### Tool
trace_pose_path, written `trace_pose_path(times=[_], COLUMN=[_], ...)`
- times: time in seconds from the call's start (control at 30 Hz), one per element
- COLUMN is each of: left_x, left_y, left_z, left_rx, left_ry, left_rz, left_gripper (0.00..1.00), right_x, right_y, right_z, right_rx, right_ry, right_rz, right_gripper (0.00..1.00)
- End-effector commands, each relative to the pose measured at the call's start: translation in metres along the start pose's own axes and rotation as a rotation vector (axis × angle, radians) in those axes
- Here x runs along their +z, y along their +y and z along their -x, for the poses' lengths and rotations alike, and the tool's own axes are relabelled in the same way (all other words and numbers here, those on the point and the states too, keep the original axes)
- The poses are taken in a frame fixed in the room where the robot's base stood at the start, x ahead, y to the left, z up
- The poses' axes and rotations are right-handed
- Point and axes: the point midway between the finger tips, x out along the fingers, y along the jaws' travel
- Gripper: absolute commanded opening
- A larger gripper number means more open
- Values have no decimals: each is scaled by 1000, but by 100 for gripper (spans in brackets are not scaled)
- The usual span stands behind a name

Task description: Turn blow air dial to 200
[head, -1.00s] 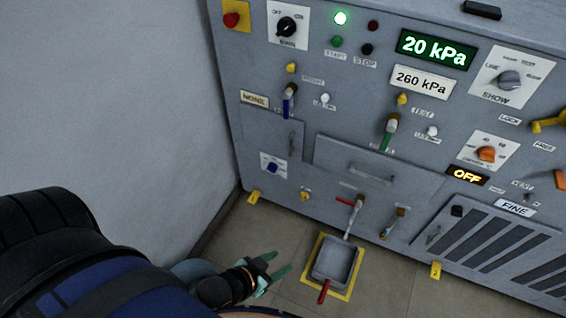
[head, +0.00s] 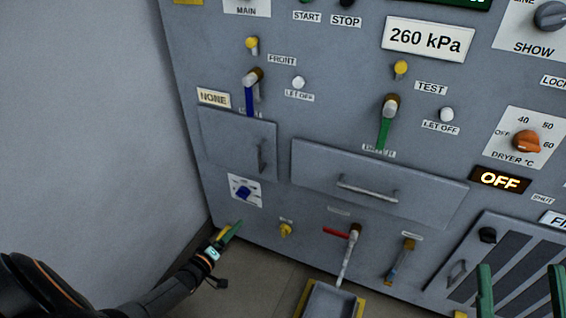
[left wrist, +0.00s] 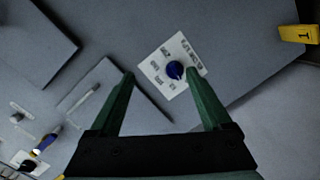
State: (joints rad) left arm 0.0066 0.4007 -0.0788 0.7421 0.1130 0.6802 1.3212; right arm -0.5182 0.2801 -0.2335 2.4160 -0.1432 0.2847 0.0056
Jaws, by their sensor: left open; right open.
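A blue dial (head: 242,190) on a white plate sits low on the left of the grey panel. Its plate print is too small to read, so I cannot tell its setting. It also shows in the left wrist view (left wrist: 175,70), between and beyond the fingertips. My left gripper (head: 229,233) is open and empty, just below the dial in the head view. In the left wrist view its green fingers (left wrist: 162,72) are spread apart, not gripping the dial. My right gripper (head: 522,275) is open at the lower right, with only its green fingers in view.
A drawer (head: 375,185) with a bar handle and a small door (head: 238,145) are near the dial. A yellow knob (head: 286,230), a red-handled tap (head: 338,232) and a grey tray (head: 332,302) are to the right. A plain wall (head: 80,120) stands left.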

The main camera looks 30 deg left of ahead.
Motion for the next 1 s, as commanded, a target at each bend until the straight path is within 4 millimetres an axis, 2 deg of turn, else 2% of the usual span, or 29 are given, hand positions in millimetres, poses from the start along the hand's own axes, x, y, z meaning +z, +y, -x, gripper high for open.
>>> trace_pose_path(times=[0.03, 0.1, 0.27, 0.4, 0.57, 0.8, 1.0], left_x=[-4, -17, -35, -40, -43, -48, -52], left_y=[-23, -33, -44, -44, -43, -41, -38], left_z=[-8, -12, -16, -22, -47, -97, -125], left_rx=[18, 45, 85, 97, 99, 98, 96], left_ry=[31, 64, 106, 116, 117, 116, 115], left_rz=[43, 103, 187, 210, 209, 207, 207], left_gripper=[82, 82, 82, 82, 82, 82, 82], right_x=[2, -10, -29, -32, -20, 9, 28], right_y=[-6, -9, -13, -15, -19, -31, -39], right_z=[10, 14, 20, 23, 29, 44, 53], right_rx=[-8, -15, -25, -29, -33, -41, -48], right_ry=[61, 131, 227, 249, 243, 223, 207], right_rz=[13, 28, 46, 47, 36, 57, 73], right_gripper=[82, 82, 82, 82, 82, 82, 82])
